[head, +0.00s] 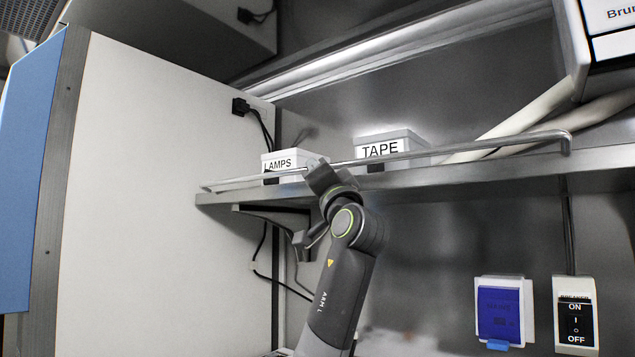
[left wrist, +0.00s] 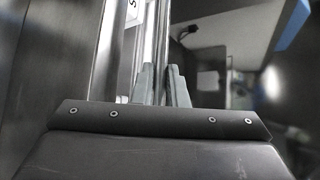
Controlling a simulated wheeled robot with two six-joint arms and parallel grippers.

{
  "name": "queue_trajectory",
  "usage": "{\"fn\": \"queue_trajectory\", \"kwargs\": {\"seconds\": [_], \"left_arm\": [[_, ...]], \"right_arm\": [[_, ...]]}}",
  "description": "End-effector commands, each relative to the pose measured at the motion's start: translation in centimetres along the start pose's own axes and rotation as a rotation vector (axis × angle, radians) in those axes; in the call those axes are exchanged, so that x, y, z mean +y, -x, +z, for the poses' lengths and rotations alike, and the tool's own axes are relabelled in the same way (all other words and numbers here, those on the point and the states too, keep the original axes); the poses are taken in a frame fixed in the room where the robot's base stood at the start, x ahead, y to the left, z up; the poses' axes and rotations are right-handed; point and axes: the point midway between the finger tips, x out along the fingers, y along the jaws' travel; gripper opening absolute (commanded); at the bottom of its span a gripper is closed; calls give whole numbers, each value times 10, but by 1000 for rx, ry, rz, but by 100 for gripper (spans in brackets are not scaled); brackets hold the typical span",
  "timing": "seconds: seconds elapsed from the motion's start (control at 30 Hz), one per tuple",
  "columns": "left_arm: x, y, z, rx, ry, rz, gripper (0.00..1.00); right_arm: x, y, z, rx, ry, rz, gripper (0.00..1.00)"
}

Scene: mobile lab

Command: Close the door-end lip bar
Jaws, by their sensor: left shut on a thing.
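The lip bar (head: 480,145) is a thin metal rod along the front of the metal shelf (head: 490,168). Its right end bends down to the shelf, and its left end reaches the shelf's left corner beside the white cabinet side. My left gripper (head: 317,167) comes up from below and is shut on the bar, left of its middle, in front of the gap between the two boxes. The left wrist view shows both fingers (left wrist: 163,80) close together with the bar (left wrist: 163,35) running away between them. My right gripper is not in view.
A white box labelled LAMPS (head: 283,160) and a larger one labelled TAPE (head: 390,145) stand on the shelf behind the bar. Pale tubes (head: 530,115) lie at right. A bracket (head: 270,218), blue-covered socket (head: 499,312) and breaker switch (head: 575,318) are below.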

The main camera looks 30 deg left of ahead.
Motion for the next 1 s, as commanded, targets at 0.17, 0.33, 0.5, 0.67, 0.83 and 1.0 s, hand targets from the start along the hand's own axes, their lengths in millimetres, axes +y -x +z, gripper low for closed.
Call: {"fn": "queue_trajectory", "kwargs": {"seconds": [0.17,0.33,0.5,0.67,0.83,1.0], "left_arm": [[-6,-6,-7,1,-113,116,0],[-7,-12,-12,0,-229,231,0],[-8,-18,-18,0,-344,346,0],[-6,-23,-23,0,-454,456,0],[-5,-28,-28,-1,-566,567,0],[-2,-32,-32,-1,-666,665,0]], "right_arm": [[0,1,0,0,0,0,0],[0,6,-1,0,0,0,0],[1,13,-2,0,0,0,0],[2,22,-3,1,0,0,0],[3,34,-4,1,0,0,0],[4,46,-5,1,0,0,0]]}}
